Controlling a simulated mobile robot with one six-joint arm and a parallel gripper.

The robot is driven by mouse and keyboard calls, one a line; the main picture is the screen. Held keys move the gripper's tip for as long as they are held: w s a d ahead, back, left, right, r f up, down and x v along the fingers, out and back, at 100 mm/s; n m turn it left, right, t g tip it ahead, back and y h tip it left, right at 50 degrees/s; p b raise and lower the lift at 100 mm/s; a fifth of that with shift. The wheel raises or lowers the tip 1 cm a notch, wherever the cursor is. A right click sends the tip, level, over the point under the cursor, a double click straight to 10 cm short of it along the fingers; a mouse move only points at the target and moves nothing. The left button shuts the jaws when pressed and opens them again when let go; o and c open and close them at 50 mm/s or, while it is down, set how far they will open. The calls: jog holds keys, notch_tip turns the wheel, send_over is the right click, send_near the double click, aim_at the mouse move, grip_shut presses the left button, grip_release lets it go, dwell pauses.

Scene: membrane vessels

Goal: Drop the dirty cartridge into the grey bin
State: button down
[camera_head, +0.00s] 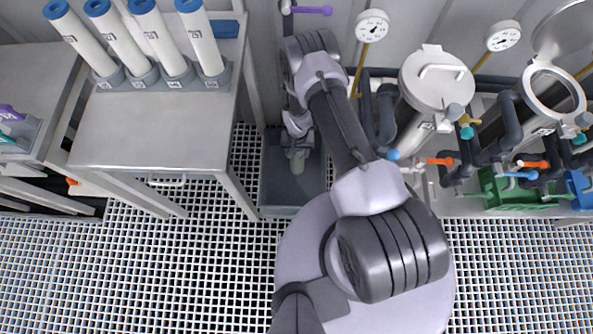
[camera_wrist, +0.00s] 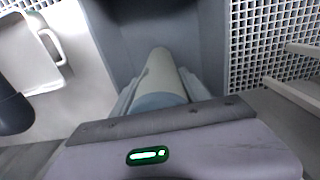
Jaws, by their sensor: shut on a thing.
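The dirty cartridge (camera_head: 297,167) is a beige tube with a blue-grey end cap. My gripper (camera_head: 298,150) is shut on it by the capped end. In the wrist view the cartridge (camera_wrist: 163,75) lies between the two pale fingers of my gripper (camera_wrist: 161,92), its beige end pointing away from me. The grey bin (camera_head: 292,211) stands on the grating floor, and the cartridge is over its opening. The bin's walls (camera_wrist: 210,40) show on both sides of the cartridge in the wrist view. The exact height of the cartridge relative to the rim is hard to tell.
A steel table (camera_head: 150,140) left of the bin carries a rack (camera_head: 160,84) of several white cartridges with blue caps. To the right stand a lidded vessel (camera_head: 437,80) and one with an open ring top (camera_head: 553,93), among pipes and valves. The floor in front is clear.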

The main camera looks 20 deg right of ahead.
jog(key=shift+c, duration=2.4)
grip_release()
jog(key=shift+r, duration=0.1)
notch_tip(320, 180, up, 18)
jog(key=p, duration=0.6)
jog(key=shift+f, duration=0.25)
